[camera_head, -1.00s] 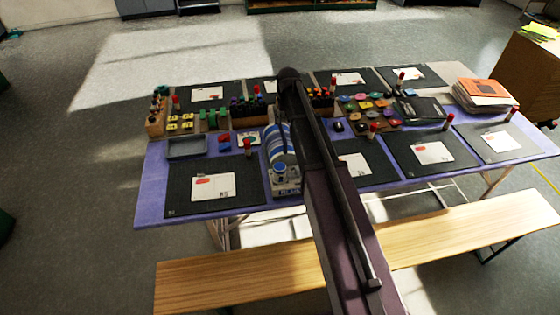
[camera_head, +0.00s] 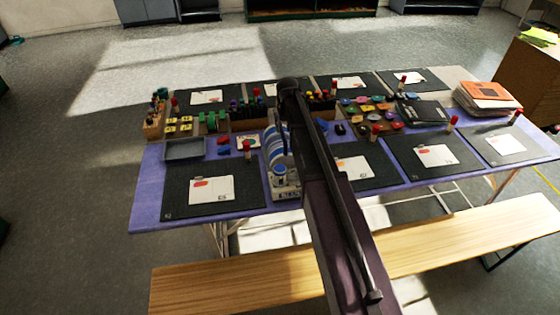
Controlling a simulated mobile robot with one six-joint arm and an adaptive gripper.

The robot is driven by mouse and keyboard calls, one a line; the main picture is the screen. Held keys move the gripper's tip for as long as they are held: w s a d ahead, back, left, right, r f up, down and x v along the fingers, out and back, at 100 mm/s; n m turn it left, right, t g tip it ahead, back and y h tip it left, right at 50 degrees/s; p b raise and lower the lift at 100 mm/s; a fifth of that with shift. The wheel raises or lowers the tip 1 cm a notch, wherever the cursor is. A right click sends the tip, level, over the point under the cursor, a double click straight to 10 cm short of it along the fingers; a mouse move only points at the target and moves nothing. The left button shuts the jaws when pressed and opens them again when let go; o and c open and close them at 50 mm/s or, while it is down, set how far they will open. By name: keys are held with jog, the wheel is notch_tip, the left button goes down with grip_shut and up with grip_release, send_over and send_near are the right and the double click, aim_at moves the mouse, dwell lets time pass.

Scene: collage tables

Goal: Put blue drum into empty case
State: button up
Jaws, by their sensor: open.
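The shallow grey case (camera_head: 184,149) stands at the left of the purple-blue table and looks empty. A small blue piece (camera_head: 224,150), apparently the blue drum, lies just right of it, in front of a small red piece. It is too small for its exact shape to be sure. My dark arm crosses the middle of the view.
Blue-and-white rounded shapes (camera_head: 273,157) stand below my arm's end. A dark mat with a white card (camera_head: 212,190) lies in front of the case. Wooden holders with markers (camera_head: 155,124) and green pieces stand behind it. A wooden bench (camera_head: 240,280) runs along the front.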

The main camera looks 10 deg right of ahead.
aim_at(284, 136)
jog(key=shift+f, duration=0.1)
jog(key=f+b, duration=0.3)
jog(key=shift+a+f, duration=0.2)
jog(key=shift+a, duration=0.15)
jog(key=shift+w+f+b, duration=0.1)
jog(key=shift+f+b, duration=0.75)
jog(key=shift+b, duration=0.25)
jog(key=shift+c, duration=0.2)
grip_shut()
